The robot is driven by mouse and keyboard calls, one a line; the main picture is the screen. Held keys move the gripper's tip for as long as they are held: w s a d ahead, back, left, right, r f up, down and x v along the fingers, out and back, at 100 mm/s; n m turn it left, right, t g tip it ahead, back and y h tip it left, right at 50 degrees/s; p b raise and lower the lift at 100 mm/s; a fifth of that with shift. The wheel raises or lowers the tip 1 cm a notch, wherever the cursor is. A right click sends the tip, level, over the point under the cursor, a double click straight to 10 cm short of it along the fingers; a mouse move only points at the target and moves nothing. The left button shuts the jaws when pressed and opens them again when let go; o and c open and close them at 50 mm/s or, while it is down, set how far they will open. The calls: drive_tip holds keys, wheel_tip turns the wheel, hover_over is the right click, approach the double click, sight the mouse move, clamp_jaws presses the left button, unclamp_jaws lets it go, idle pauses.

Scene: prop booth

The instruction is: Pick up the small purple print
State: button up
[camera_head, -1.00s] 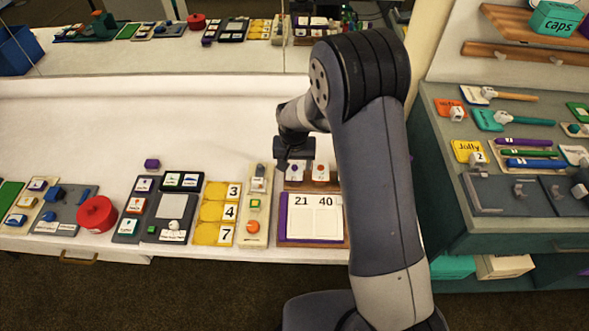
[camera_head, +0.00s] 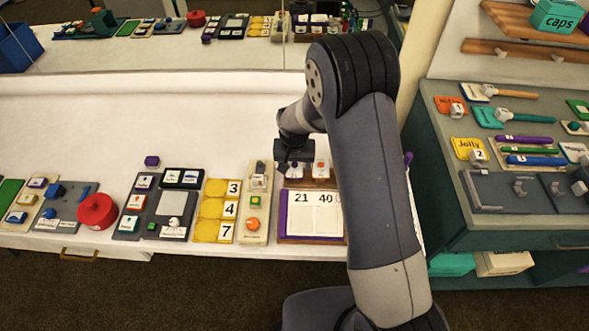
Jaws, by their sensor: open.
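A small white piece (camera_head: 302,187), which bore a small purple mark earlier, stands on the brown wooden holder behind the "21 40" board. Only its lower part shows; my gripper covers the rest. A similar white piece with an orange mark (camera_head: 321,169) is just to its right. My gripper (camera_head: 294,165) is pointed down in front of the purple-marked piece in this view, open and empty. Whether it touches the piece cannot be told. A separate small purple block (camera_head: 152,160) lies on the white table behind the black-framed boards.
The "21 40" board (camera_head: 314,214) is in front of the pieces. A beige strip (camera_head: 256,205) with small parts and a yellow number board (camera_head: 216,212) are to the left. A red pot (camera_head: 96,211) is farther left. The white table (camera_head: 110,120) behind is clear.

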drive_tip(key=shift+f, duration=0.1)
drive_tip(key=shift+c, duration=0.2)
drive_tip(key=c, duration=0.7)
